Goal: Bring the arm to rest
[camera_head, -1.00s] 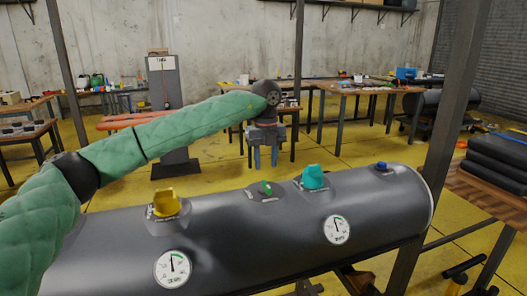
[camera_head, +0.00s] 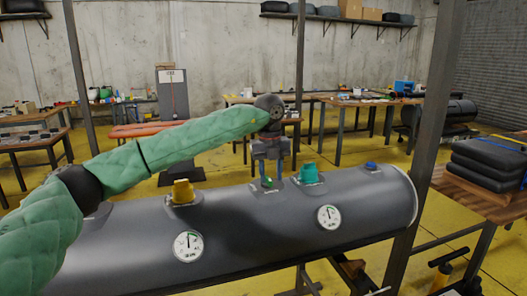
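My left arm, in green padded covering, reaches in from the left over a dark grey tank (camera_head: 120,245). My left gripper (camera_head: 271,172) points down at the tank's far side, near a small green knob (camera_head: 267,183). A yellow knob (camera_head: 182,192) stands to the left on the tank, and a teal knob (camera_head: 309,174) stands just right of the gripper. My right gripper is not in view.
The tank carries two white gauges (camera_head: 188,246) on its front and a blue cap (camera_head: 371,166) at right. A dark post (camera_head: 424,130) rises in front at right. Black folded pads (camera_head: 488,160) lie on a wooden table. Yellow floor is open behind the tank.

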